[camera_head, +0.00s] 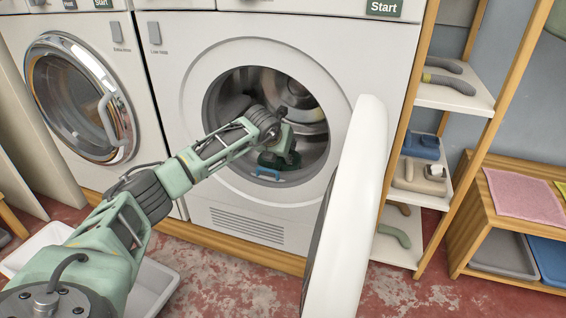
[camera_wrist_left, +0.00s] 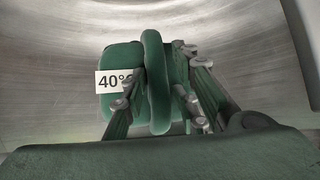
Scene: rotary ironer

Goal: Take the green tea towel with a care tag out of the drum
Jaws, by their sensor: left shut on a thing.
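The green tea towel (camera_wrist_left: 120,56) lies against the metal drum wall in the left wrist view. It looks like a rounded dark green bundle with a raised loop-like part, and a white care tag reading 40° on its left side. My left gripper (camera_head: 283,150) reaches through the open round door of the middle machine (camera_head: 228,60). In the left wrist view, its fingers (camera_wrist_left: 158,92) are shut on the raised part of the towel. In the head view the towel shows as dark green (camera_head: 267,159) low in the drum opening, partly hidden by the gripper. My right gripper is out of view.
The open white door (camera_head: 352,190) stands to the right of the opening. A shelf (camera_head: 455,98) with several items and a wooden bench (camera_head: 490,200) stand right. A pale tray (camera_head: 150,290) is on the floor.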

